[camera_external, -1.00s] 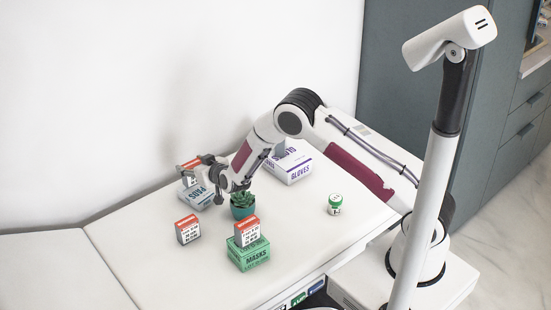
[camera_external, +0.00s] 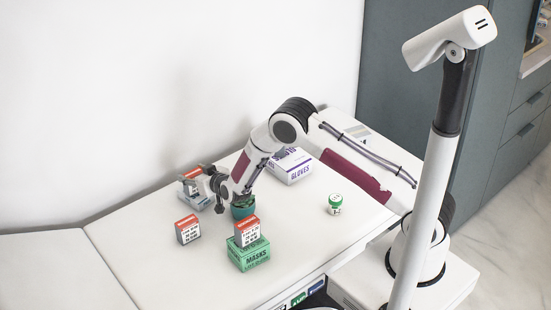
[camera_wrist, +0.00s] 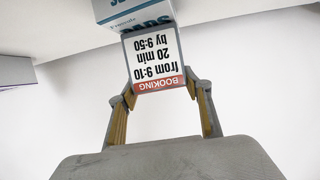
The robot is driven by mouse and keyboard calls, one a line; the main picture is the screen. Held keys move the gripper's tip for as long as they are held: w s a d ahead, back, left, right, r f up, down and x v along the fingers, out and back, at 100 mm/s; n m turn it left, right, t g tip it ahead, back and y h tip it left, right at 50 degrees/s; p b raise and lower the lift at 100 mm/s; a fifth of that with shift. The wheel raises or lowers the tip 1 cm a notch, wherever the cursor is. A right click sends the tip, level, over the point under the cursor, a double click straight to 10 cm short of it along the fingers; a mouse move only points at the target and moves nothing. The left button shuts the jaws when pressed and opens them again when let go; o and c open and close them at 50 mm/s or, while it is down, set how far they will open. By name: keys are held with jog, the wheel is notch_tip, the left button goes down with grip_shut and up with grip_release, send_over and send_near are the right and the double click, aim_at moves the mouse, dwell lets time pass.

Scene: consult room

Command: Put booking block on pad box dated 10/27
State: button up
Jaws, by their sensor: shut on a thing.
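My gripper (camera_external: 193,179) is shut on a booking block, a white block (camera_wrist: 156,58) with a red band and black print reading "BOOKING from 9:10 20 min by 9:50", upside down in the wrist view. The block also shows, partly covered, in the external view (camera_external: 189,188). The white and blue pads box (camera_external: 198,204) is at the block's lower end; it shows at the top of the wrist view (camera_wrist: 127,10). The block appears upright over this box; I cannot tell whether they touch. No date is legible on the box.
Another (camera_external: 247,231) stands on the green masks box (camera_external: 250,256). The gloves box (camera_external: 290,168) and a green-white bottle (camera_external: 335,204) are right.

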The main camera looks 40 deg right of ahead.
jog(key=shift+f, duration=0.1)
jog(key=o, duration=1.2)
jog(key=shift+c, duration=0.2)
jog(key=shift+s, duration=0.1)
jog(key=shift+s+r, duration=0.2)
jog(key=shift+r, duration=0.05)
jog(key=v, duration=1.1)
jog(key=shift+s, duration=0.2)
jog(key=shift+r, duration=0.25)
